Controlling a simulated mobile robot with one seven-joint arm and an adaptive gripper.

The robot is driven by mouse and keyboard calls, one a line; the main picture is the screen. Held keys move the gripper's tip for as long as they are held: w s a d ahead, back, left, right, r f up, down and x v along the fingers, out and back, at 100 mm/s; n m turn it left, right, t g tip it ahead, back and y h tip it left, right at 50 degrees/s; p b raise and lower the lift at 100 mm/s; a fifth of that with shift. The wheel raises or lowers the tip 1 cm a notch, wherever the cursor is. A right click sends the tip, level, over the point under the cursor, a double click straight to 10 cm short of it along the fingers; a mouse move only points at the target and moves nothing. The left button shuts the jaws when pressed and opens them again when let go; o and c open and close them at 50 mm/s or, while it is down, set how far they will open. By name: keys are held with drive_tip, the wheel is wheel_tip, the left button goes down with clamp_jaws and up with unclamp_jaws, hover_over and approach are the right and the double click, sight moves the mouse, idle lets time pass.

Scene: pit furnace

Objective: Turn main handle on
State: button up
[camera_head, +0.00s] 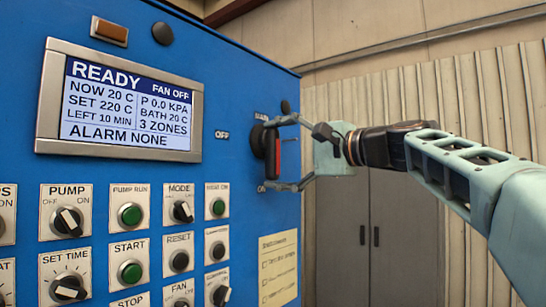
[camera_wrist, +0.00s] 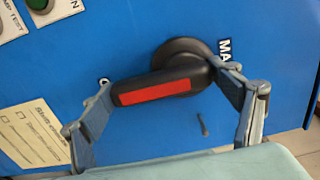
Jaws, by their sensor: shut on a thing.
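The main handle (camera_head: 271,152) is a black rotary lever with a red stripe on the blue panel, below the partly hidden MAIN label. It looks upright in the head view, its free end down near the ON mark (camera_head: 262,188); the OFF mark (camera_head: 222,135) is to its left. In the wrist view the handle (camera_wrist: 155,90) runs from its round hub to the lower left. My gripper (camera_head: 269,154) is shut on it lengthwise, one finger at the hub end, the other at the free end. The wrist view shows both fingers of my gripper (camera_wrist: 168,82).
The display (camera_head: 120,105) reads READY, fan off, alarm none. Several knobs and green buttons (camera_head: 130,214) fill the panel left of and below the handle. A yellow note (camera_head: 278,267) is below it.

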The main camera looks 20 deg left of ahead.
idle(0.3)
drive_tip(key=o, duration=1.7)
drive_tip(key=v, duration=1.2)
